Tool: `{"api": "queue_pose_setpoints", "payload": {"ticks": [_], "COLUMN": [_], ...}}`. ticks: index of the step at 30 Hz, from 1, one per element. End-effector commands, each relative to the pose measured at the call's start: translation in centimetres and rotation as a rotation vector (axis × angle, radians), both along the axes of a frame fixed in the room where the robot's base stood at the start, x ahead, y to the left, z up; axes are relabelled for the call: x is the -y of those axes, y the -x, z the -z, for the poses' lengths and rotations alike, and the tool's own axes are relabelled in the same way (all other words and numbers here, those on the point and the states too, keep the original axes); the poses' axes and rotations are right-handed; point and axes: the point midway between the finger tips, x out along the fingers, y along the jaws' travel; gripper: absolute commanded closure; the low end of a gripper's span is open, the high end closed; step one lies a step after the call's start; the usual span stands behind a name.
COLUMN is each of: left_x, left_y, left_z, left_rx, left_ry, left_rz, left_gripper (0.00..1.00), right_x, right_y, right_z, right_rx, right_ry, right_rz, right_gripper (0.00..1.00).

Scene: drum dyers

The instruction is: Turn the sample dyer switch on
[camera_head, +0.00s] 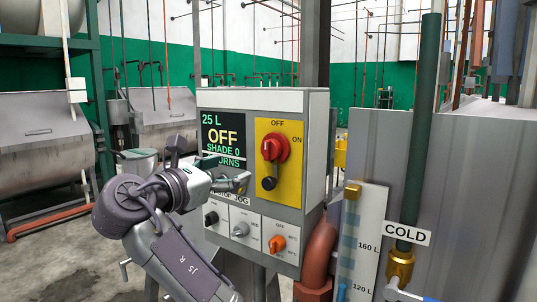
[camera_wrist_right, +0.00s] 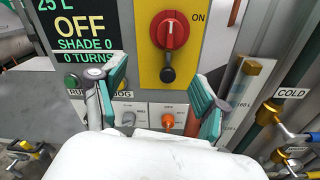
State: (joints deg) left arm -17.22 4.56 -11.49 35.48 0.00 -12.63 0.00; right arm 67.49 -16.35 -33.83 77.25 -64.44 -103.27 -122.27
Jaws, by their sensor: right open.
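The sample dyer control box (camera_head: 318,130) is grey, and its display (camera_head: 222,135) reads 25 L, OFF, SHADE 0. To the right of the display is a yellow plate (camera_head: 290,185) with a red rotary switch (camera_head: 275,148), marked OFF above and ON to the right. The switch also shows in the right wrist view (camera_wrist_right: 170,32), with a pale mark at its top and a black knob (camera_wrist_right: 168,76) below it. My right gripper (camera_head: 240,182) is open and empty in front of the box, lower left of the switch. My left gripper is not in view.
Small knobs line the lower panel, including an orange one (camera_head: 277,243). A red pipe (camera_head: 319,255), a level gauge (camera_head: 363,240) and a green pipe with a COLD sign (camera_head: 407,234) stand right of the box. Metal drums (camera_head: 45,155) stand at left.

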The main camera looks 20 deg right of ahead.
Motion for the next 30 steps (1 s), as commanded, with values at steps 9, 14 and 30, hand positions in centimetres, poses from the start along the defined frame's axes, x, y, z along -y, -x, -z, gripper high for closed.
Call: {"api": "queue_pose_setpoints", "payload": {"ticks": [9, 14, 30], "left_x": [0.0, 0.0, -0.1], "left_y": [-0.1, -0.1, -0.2], "left_z": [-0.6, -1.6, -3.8], "left_rx": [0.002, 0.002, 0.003], "left_ry": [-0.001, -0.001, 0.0], "left_rz": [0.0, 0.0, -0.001], "left_gripper": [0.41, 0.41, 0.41], "right_x": [1.6, 4.3, 10.7], "right_y": [0.8, -1.3, -6.4], "right_z": [-2.6, -2.7, -2.4], "right_rx": [0.004, 0.004, 0.004], "right_ry": [0.023, 0.023, 0.022], "right_rz": [0.038, 0.039, 0.034], "right_gripper": [0.27, 0.27, 0.27]}}
